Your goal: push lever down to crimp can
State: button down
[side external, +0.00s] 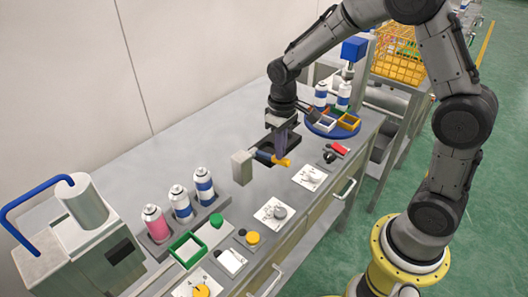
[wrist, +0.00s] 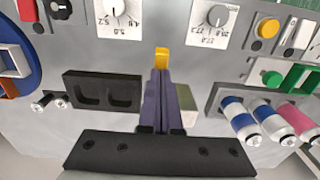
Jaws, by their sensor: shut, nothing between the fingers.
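A grey block (side external: 241,167) stands on the bench and carries a lever with a blue shaft and a yellow end (side external: 281,161). In the wrist view the yellow end (wrist: 162,57) shows just past my fingertips. My gripper (side external: 284,150) points down at the lever, its purple fingers shut with nothing between them. In the wrist view the shut fingers (wrist: 160,78) hide most of the lever, so I cannot tell whether they touch it. A pink can (side external: 155,223) and two blue-and-white cans (side external: 181,203) stand upright in a grey rack left of the lever. No can is visible under the lever.
A machine with a blue curved handle (side external: 40,200) stands at the left end. A blue turntable (side external: 312,128) with trays is at the right. A black two-slot holder (wrist: 103,92) sits close beside my fingers. Dial panels (side external: 274,212) line the bench front.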

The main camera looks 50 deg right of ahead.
jog(key=shift+f, duration=2)
jog(key=shift+r, duration=0.1)
dwell(0.6)
notch_tip(320, 180, up, 15)
dwell(1.6)
jog(key=s+a+r+t, duration=0.1)
jog(key=s+r+t, duration=0.2)
jog(key=s+r, duration=0.6)
jog(key=s+f+t, duration=0.2)
jog(key=s+f, duration=0.2)
jog(key=s, duration=0.8)
jog(key=shift+a+f+t, duration=0.25)
jog(key=shift+f+t, duration=0.05)
jog(key=shift+f, duration=0.1)
